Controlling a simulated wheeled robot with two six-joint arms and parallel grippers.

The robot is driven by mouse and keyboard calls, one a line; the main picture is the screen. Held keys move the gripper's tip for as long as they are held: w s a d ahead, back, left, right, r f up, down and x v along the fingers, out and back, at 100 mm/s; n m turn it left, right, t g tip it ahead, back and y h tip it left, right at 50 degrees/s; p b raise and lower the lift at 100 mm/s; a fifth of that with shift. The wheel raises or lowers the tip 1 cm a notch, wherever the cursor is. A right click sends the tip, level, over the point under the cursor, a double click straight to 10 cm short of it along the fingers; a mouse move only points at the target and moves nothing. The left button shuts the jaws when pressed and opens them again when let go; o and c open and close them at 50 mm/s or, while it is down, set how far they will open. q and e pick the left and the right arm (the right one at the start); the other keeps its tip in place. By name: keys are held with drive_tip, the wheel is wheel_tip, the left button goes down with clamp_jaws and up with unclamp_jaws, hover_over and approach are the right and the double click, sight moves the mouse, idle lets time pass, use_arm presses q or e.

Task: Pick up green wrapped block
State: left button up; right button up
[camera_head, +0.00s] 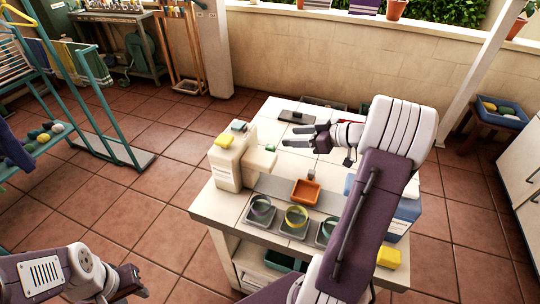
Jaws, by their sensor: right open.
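A small block with a green top and paler side (238,126) sits on top of the cream stand (230,166) at the left end of the white table; it looks like the green wrapped block. My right gripper (290,136) is open and empty above the table, to the right of that block and apart from it, with its fingers pointing left. A smaller greenish piece (270,148) lies on a low ledge of the stand. My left gripper (128,281) is at the bottom left, far from the table; its jaws are not clear.
A yellow block (223,141) sits beside the green one on the stand. Another yellow block (388,257) is at the right front. A teal rack (100,100) stands at left.

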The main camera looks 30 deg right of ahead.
drive_tip(key=b, duration=0.4)
approach(271, 147)
drive_tip(key=shift+w+f, duration=0.1)
drive_tip(key=shift+f, duration=0.05)
drive_tip(key=shift+r+p, duration=0.2)
drive_tip(key=shift+p, duration=0.15)
drive_tip(key=x, duration=0.9)
drive_tip(key=shift+d+f, duration=0.1)
use_arm(q)
drive_tip(key=f, duration=0.4)
drive_tip(key=shift+w+d+f, duration=0.15)
drive_tip(key=shift+w+f, duration=0.05)
drive_tip(key=shift+f, duration=0.15)
use_arm(e)
clamp_jaws()
